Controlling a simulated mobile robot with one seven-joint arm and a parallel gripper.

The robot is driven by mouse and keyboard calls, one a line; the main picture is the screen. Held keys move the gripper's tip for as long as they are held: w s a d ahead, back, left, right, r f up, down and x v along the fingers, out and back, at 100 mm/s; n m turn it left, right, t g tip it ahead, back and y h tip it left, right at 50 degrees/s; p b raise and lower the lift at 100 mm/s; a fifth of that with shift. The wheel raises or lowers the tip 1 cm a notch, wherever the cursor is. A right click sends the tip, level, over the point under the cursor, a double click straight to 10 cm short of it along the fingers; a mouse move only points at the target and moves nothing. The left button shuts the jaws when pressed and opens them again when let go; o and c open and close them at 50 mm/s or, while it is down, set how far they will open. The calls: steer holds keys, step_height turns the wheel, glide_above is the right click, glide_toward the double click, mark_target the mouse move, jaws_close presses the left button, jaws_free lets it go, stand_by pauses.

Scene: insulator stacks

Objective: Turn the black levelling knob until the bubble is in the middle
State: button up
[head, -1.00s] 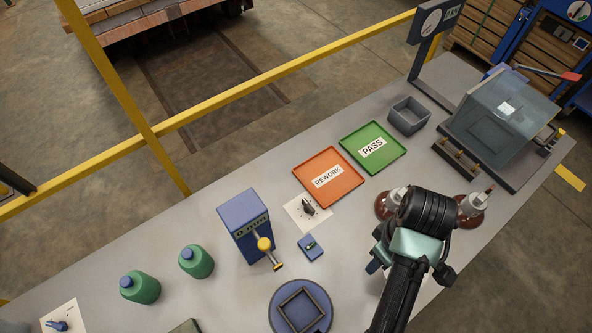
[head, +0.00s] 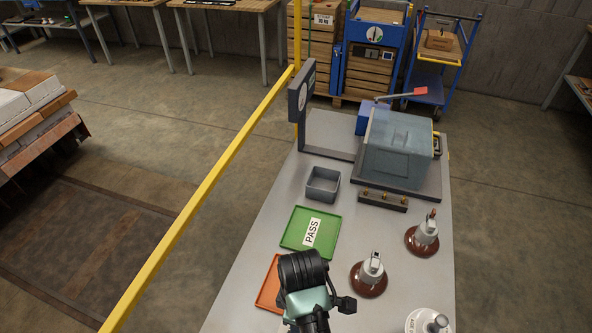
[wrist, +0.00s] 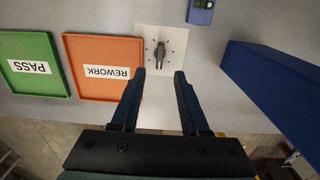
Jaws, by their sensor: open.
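The black knob (wrist: 160,54) stands on a white plate with tick marks around it, in the upper middle of the wrist view. My gripper (wrist: 159,76) is open and empty. Its two dark fingers reach toward the knob from below in the picture, their tips just short of it and to either side. A small blue block (wrist: 202,8), partly cut off at the top edge, has a small window; I cannot make out a bubble in it. In the head view my arm's end hides the gripper, and the knob does not show.
An orange REWORK tray (wrist: 106,66) and a green PASS tray (wrist: 34,65) lie left of the knob. A tall blue box (wrist: 275,88) stands to the right. Brown-based insulators (head: 369,275), a grey bin (head: 322,185) and a clear-covered station (head: 398,150) share the bench.

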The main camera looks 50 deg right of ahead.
step_height(320, 180, down, 8)
steer(key=shift+w+a+f, duration=0.1)
steer(key=shift+f, duration=0.1)
jaws_close()
stand_by(0.4)
